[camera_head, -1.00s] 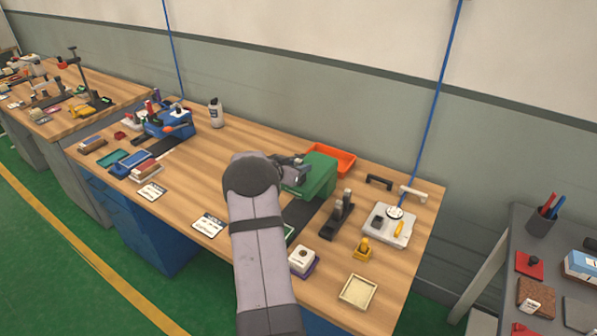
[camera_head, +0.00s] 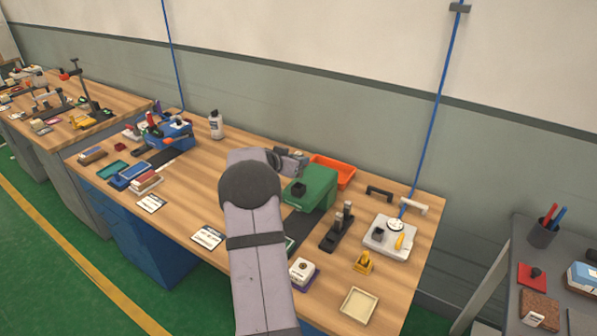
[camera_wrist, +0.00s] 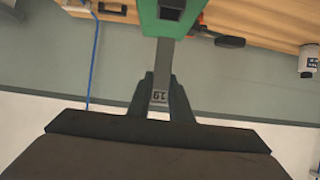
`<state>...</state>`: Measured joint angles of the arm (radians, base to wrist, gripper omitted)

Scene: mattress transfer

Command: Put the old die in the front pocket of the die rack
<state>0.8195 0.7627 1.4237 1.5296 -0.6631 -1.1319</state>
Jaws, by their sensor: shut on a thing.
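The old die, a grey bar with a small number label (camera_wrist: 159,97), stands between my gripper's two fingers (camera_wrist: 160,92) in the wrist view; my gripper is shut on it. The die's far end points at the green machine (camera_wrist: 150,22), and I cannot tell whether it is clear of it. In the head view, my gripper (camera_head: 297,162) is at the back left of the green machine (camera_head: 318,188), above its dark top opening (camera_head: 298,188). The die is not clear there. A black stand with upright grey pieces (camera_head: 335,238), apparently the die rack, sits right of the machine.
An orange tray (camera_head: 345,170) is behind the machine. A white scale-like device (camera_head: 388,238), a yellow piece (camera_head: 363,263), a purple-based white block (camera_head: 302,271) and a cream tray (camera_head: 359,304) crowd the right side.

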